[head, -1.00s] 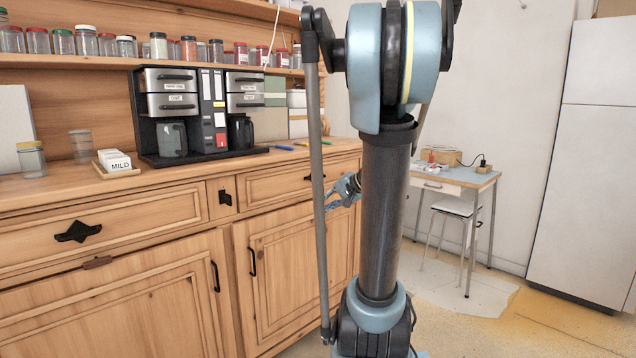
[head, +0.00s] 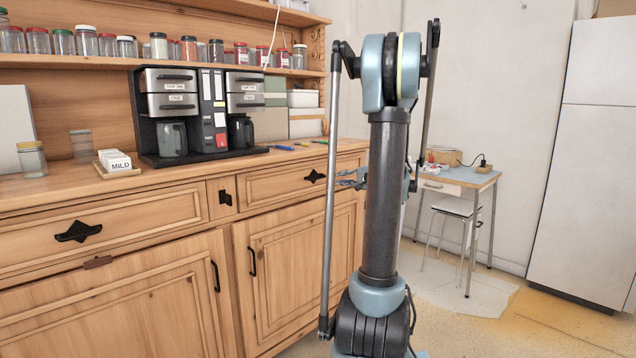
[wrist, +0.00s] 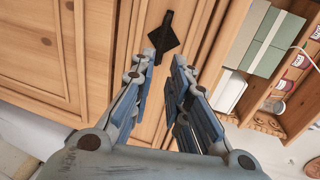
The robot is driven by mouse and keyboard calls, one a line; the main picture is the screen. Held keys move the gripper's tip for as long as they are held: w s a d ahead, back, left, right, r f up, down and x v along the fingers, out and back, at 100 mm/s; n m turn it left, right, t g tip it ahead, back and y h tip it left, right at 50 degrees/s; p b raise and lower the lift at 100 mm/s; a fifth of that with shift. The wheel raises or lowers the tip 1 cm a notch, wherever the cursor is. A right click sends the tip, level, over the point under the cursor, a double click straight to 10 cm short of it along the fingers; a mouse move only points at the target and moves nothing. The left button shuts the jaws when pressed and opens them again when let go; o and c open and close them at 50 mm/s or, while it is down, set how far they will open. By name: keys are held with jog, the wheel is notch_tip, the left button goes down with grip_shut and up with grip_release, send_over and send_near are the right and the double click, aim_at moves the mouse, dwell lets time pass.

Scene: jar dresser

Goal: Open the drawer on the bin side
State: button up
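The right-hand drawer (head: 268,189) of the wooden dresser is shut, flush with its front. Its black diamond-shaped handle (head: 314,176) shows left of my gripper (head: 350,180), which is partly hidden behind my arm. In the wrist view my gripper (wrist: 165,62) is open and empty, with both blue-grey fingers spread. The black handle (wrist: 162,38) lies just beyond and between the fingertips; I cannot tell whether they touch it. The left-hand drawer (head: 140,222), with a similar black handle (head: 78,231), is also shut.
A coffee machine (head: 200,112), a card tray (head: 119,172) and pale boxes (head: 306,122) stand on the dresser top. Jars line the shelf above. Cupboard doors (head: 300,262) below are shut. A small table (head: 460,176) and a stool stand at the right.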

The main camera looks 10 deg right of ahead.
aim_at(319, 178)
jog(key=x, duration=1.4)
jog(key=shift+a+f, duration=0.1)
jog(key=shift+a, duration=0.05)
grip_shut()
